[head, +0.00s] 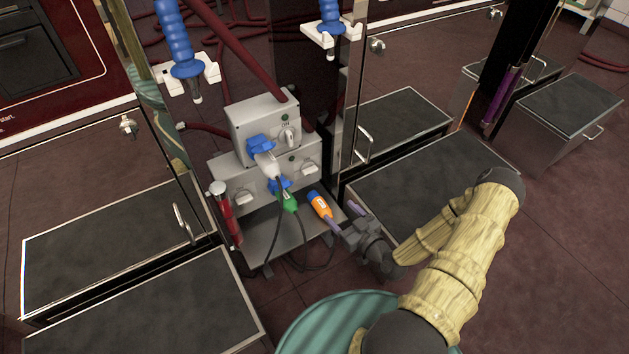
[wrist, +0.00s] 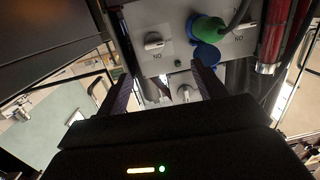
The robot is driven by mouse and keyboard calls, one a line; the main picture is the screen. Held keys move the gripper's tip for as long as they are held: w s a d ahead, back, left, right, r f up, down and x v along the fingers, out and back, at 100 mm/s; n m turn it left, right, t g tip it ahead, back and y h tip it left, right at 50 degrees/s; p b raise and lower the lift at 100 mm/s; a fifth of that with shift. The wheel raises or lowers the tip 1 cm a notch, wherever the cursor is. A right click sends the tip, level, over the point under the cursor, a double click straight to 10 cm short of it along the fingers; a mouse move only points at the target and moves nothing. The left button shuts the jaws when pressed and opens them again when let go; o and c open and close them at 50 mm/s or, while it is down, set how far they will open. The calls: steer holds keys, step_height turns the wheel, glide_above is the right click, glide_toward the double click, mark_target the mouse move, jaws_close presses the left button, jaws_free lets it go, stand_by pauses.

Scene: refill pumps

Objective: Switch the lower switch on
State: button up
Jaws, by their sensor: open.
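A grey switch unit stands low between the cabinets, with an upper box (head: 251,119) and a wider lower box (head: 226,176). The lower box carries a right switch (head: 308,170) and a left switch (head: 244,198); the upper switch (head: 289,136) is above. The wrist view is upside down and shows the lower right switch (wrist: 154,42), its lever roughly crosswise beside an ON label. A green plug (head: 289,203) sits in the lower box's blue socket (head: 279,184). My gripper (head: 347,217) is open and empty, in front of the unit's right side, apart from the switches.
An orange plug (head: 320,205) stands close to my fingers. A white plug (head: 266,164) is in the upper box. Black cables hang in front. A red cylinder (head: 222,214) is at the unit's left. A grey-topped step (head: 425,190) is on the right. A green round thing (head: 335,325) is in front.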

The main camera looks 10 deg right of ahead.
steer(key=shift+s+d+m+t+h, duration=0.15)
steer(key=shift+d+m+t+h, duration=0.15)
steer(key=shift+m+t, duration=0.35)
steer(key=shift+f, duration=0.1)
steer(key=b, duration=0.7)
glide_toward(311, 173)
steer(key=x, duration=0.7)
steer(key=shift+w+f, duration=0.1)
steer(key=shift+w, duration=0.25)
steer(key=shift+w+a, duration=0.1)
steer(key=shift+w, duration=0.15)
steer(key=c, duration=1)
